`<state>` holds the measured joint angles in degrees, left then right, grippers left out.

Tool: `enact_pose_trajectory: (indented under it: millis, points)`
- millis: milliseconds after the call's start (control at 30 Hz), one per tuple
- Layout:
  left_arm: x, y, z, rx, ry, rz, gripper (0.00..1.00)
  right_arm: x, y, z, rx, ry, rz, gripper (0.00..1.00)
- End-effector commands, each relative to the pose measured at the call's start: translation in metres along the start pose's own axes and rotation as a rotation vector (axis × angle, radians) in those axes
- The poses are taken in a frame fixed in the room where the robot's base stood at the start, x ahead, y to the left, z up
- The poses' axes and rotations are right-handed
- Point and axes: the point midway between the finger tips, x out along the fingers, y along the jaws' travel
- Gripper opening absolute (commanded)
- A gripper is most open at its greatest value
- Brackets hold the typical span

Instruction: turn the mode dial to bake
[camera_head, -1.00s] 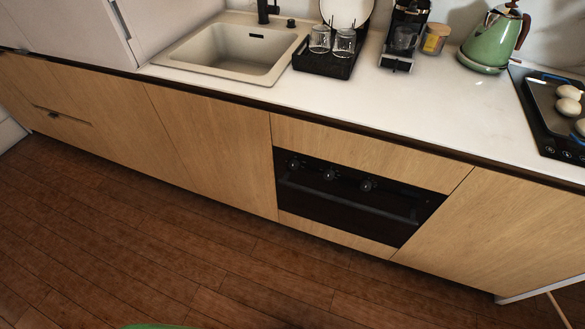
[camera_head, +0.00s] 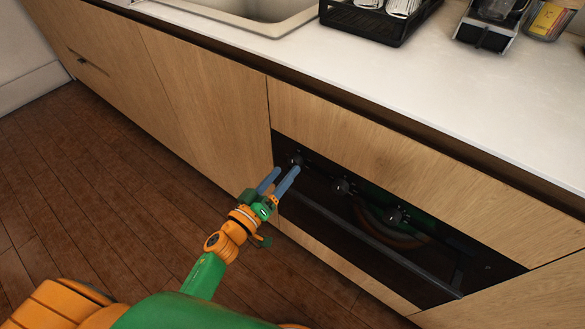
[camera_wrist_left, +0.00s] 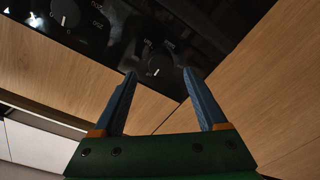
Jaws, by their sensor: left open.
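The built-in oven's black panel (camera_head: 366,188) carries three dark knobs in a row. The left knob (camera_head: 296,158) is closest to my left gripper (camera_head: 286,171), which is open with its blue fingers reaching toward it. The middle knob (camera_head: 340,186) and right knob (camera_head: 392,215) stand clear of the fingers. Contact with the left knob cannot be told. I see no right gripper.
The oven handle bar (camera_head: 375,243) runs below the knobs. Wooden cabinet fronts (camera_head: 205,115) surround the oven, under the white counter (camera_head: 420,75). A black dish rack (camera_head: 375,22) stands on the counter beside the sink (camera_head: 255,14). The wooden floor (camera_head: 85,190) is clear.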

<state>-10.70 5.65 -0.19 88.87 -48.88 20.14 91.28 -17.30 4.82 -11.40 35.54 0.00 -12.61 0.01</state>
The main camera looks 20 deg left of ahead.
Motion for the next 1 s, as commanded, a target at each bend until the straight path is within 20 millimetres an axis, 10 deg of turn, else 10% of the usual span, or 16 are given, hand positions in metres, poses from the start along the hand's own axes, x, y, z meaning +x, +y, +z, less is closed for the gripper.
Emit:
enact_pose_trajectory:
  millis: [433, 700, 1000]
  points:
    - [0.029, 0.0, 0.001, -0.002, -0.001, -0.003, 0.75, 0.005, -0.005, 0.0, 0.002, 0.001, -0.008, 0.0]
    - [0.029, -0.001, 0.001, -0.001, -0.001, -0.003, 0.02, 0.005, -0.004, -0.001, 0.001, 0.002, -0.006, 0.0]
    - [0.029, -0.001, 0.001, 0.027, 0.0, -0.002, 0.0, 0.005, -0.002, -0.001, 0.0, 0.003, -0.003, 0.0]
